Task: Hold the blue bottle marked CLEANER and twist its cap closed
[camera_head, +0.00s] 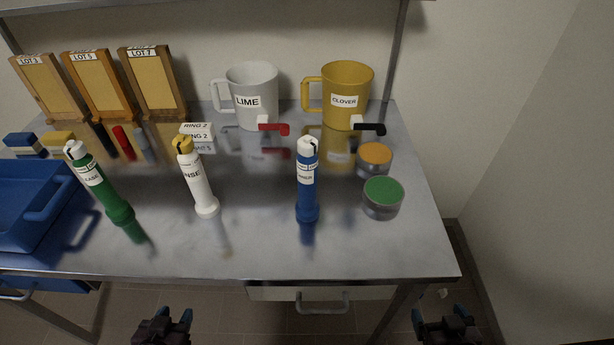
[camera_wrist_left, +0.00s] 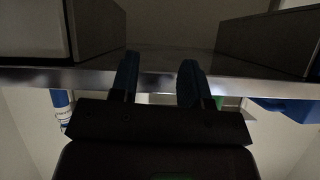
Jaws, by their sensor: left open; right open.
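The blue bottle (camera_head: 307,190) stands upright on the metal table in the head view, right of the middle, with a white label and a white cap (camera_head: 307,147) on top. The label's text is too small to read surely. My left gripper (camera_head: 172,322) is open and empty, low in front of the table's front edge; its two blue fingertips also show in the left wrist view (camera_wrist_left: 160,80). My right gripper (camera_head: 442,318) is open and empty in front of the table at the lower right. Both grippers are well apart from the bottle.
A white bottle (camera_head: 198,185) and a green bottle (camera_head: 103,190) stand to the left. Round tins with green (camera_head: 383,192) and orange (camera_head: 374,154) tops stand to the right. White (camera_head: 252,90) and yellow (camera_head: 346,88) jugs stand behind. A blue tray (camera_head: 30,215) is at far left.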

